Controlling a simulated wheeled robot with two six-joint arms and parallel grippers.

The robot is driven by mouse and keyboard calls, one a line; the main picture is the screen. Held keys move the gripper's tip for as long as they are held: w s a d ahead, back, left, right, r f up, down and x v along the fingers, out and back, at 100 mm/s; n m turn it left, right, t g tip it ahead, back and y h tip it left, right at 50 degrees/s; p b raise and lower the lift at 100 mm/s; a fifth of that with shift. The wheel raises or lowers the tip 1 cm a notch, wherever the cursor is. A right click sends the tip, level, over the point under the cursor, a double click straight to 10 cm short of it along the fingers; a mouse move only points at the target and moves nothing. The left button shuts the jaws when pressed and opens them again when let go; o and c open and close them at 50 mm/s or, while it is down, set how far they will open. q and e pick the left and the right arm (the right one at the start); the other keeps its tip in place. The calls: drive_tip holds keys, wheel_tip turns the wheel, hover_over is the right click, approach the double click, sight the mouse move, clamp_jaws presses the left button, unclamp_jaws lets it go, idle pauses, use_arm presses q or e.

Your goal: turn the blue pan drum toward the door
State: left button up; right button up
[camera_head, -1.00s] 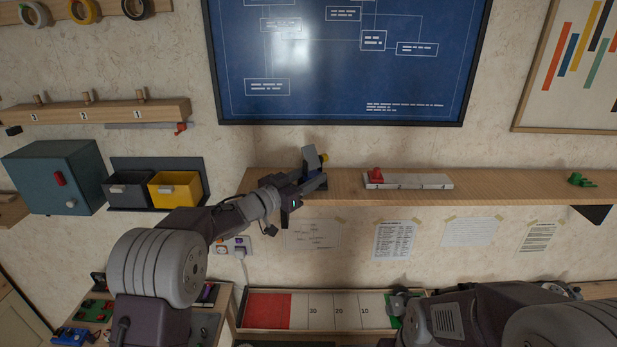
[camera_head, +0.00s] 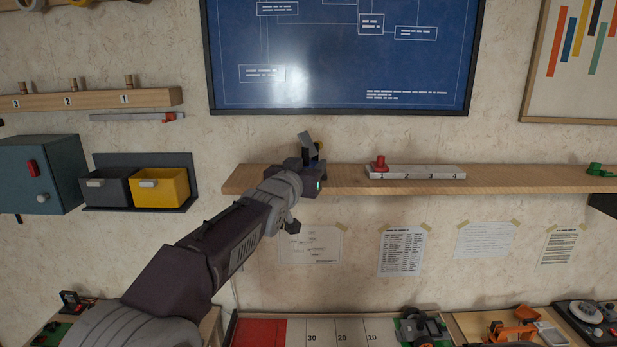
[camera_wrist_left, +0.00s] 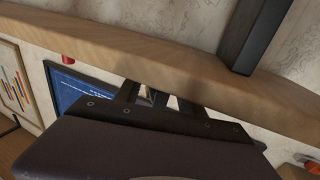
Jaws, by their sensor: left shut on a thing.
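My left gripper reaches up to the device from the lower left and is shut on the drum. In the left wrist view, the gripper fingers (camera_wrist_left: 152,95) point at the shelf, and what they hold is hardly visible. My right gripper is out of view. I cannot make out a room door.
A grey strip with a red knob (camera_head: 380,164) lies on the shelf to the right. A blue-grey cabinet (camera_head: 50,160) and grey and yellow bins (camera_head: 160,188) are on the left wall. A blueprint board (camera_head: 330,60) hangs above. Papers hang below the shelf.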

use_arm(q)
drive_tip(key=shift+f, duration=0.15)
drive_tip(key=o, duration=1.4)
drive_tip(key=shift+c, duration=0.2)
drive_tip(key=shift+s, duration=0.1)
drive_tip(key=shift+s+a, duration=0.1)
drive_tip(key=shift+s, duration=0.1)
drive_tip(key=b+v, duration=0.2)
drive_tip(key=v, duration=0.6)
drive_tip(key=shift+s+a, duration=0.15)
drive_tip(key=shift+s, duration=0.2)
